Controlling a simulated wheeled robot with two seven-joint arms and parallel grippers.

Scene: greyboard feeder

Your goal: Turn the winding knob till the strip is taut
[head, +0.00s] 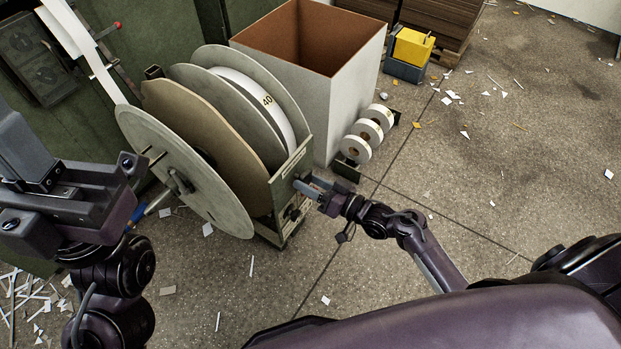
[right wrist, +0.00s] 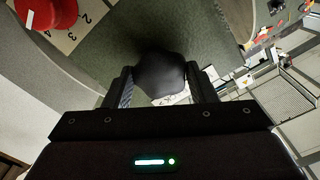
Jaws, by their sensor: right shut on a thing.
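A dark rounded knob (right wrist: 160,75) sits between the fingers of my right gripper (right wrist: 160,88) in the right wrist view. In the head view my right gripper (head: 312,188) is shut at the front panel of the green reel stand (head: 291,170); the fingers hide the knob there. A white strip (head: 90,50) runs from the upper left down to the large reel (head: 170,180). It looks nearly straight, but I cannot tell how tight it is. My left gripper (head: 12,185) is at the left edge, fingers apart, with nothing seen between them, clear of the reel.
A numbered scale (right wrist: 75,25) with a red part (right wrist: 38,10) shows beside the knob. A large open box (head: 345,85) stands behind the reel, with several white rolls (head: 355,148) next to it. Paper scraps litter the floor. The floor at right is mostly free.

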